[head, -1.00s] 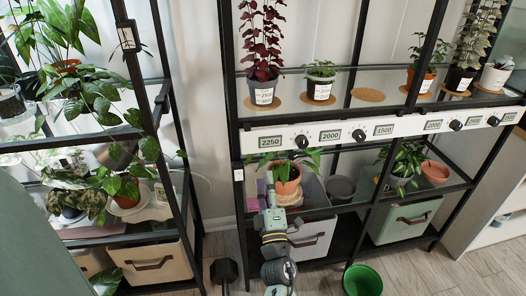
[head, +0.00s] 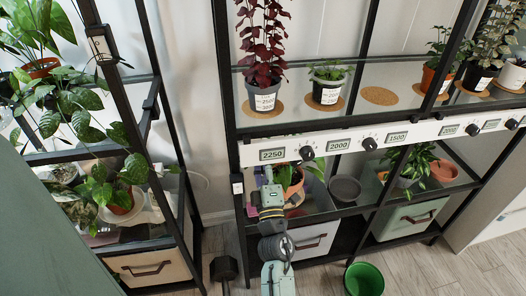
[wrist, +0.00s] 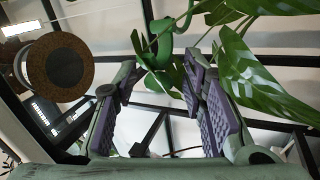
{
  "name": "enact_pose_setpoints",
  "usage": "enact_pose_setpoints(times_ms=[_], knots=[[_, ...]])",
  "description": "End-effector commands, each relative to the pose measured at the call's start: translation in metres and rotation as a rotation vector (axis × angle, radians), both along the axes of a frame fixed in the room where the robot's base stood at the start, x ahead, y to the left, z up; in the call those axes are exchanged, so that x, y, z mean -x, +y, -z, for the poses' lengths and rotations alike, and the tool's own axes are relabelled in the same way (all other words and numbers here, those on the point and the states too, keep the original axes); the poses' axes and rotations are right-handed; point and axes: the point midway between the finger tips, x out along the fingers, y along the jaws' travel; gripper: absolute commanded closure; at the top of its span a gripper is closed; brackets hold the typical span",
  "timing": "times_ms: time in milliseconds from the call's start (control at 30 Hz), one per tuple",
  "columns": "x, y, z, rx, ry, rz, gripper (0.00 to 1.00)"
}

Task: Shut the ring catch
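A green curved piece, apparently the ring catch (wrist: 190,85), shows in the wrist view beside a plant stem among the leaves. Part of it is hidden by leaves and by my right finger, and I cannot tell whether its ring is open or shut. My gripper (wrist: 162,68) is open, its two purple-padded fingers spread apart, with the green piece in the gap near the tips. In the head view my gripper (head: 268,176) is at the middle shelf, in front of a plant in a terracotta pot (head: 295,187). The catch cannot be made out there.
A white rail with knobs and number displays (head: 345,141) runs just above my gripper. A grey bowl (head: 345,188) stands to the right on the same shelf. Black rack posts (head: 226,100) stand close on the left.

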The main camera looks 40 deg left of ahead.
Motion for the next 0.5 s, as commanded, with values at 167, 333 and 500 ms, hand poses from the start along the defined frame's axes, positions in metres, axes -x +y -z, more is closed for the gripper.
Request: enact_pose_setpoints(times_ms=[167, 333, 500], knots=[[0.0002, -0.0003, -0.0006, 0.000, 0.000, 0.000, 0.62], [0.0002, -0.0002, -0.0006, 0.000, 0.000, 0.000, 0.65], [0.0002, -0.0003, -0.0007, 0.000, 0.000, 0.000, 0.77]])
